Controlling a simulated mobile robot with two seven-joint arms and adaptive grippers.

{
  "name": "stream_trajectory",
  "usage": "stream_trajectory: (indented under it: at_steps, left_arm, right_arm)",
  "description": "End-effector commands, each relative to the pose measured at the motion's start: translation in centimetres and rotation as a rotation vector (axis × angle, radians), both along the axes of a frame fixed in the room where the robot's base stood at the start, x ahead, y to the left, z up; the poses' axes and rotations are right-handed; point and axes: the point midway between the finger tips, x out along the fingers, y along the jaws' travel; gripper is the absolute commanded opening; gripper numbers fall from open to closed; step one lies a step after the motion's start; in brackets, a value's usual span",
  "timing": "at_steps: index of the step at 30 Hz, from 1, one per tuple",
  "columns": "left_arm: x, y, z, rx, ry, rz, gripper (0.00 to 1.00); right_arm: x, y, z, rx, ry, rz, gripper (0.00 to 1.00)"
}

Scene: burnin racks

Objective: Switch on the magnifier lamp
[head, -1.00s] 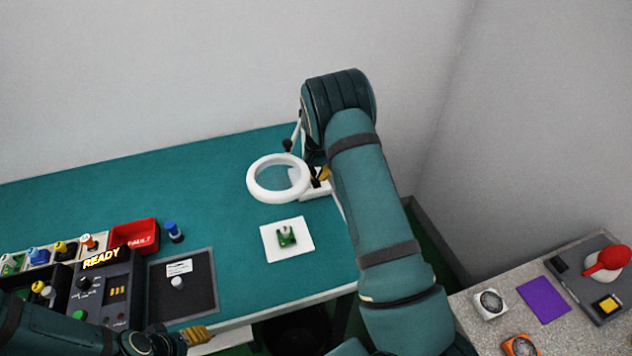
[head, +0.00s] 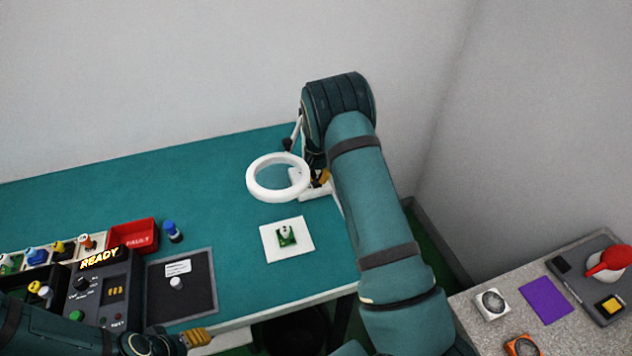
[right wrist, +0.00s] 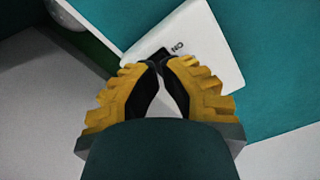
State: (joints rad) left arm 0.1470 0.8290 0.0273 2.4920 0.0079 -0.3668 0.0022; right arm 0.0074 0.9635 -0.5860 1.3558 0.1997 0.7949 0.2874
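The magnifier lamp (head: 250,181) has a white ring head over the right part of the teal bench. Its white base (head: 316,189) stands behind my right arm, at the bench's right edge. In the right wrist view the base (right wrist: 196,38) is a white plate with a small black switch (right wrist: 160,54) and lettering beside it. My right gripper (right wrist: 159,66) is shut, its black-padded yellow fingertips together at the switch and partly covering it. I cannot tell whether they touch it. My left gripper (head: 201,336) is at the bench's front edge, far from the lamp; its opening is unclear.
A green board (head: 287,237) lies on a white card (head: 269,244) in front of the lamp. A red bin (head: 133,236), a blue-capped bottle (head: 173,232), a dark mat (head: 203,299) and a READY console (head: 117,272) are at left. A speckled table (head: 470,312) is at right.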

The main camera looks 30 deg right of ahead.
Motion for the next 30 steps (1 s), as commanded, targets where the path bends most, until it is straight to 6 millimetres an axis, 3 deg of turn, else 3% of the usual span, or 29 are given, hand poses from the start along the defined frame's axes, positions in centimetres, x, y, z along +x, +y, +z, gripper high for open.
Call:
stream_trajectory:
  at_steps: [30]
  left_arm:
    - [0.0,0.0,-1.0,0.000,0.000,0.000,0.54]
  right_arm:
    - [0.0,0.0,-1.4,0.000,0.000,0.000,0.00]
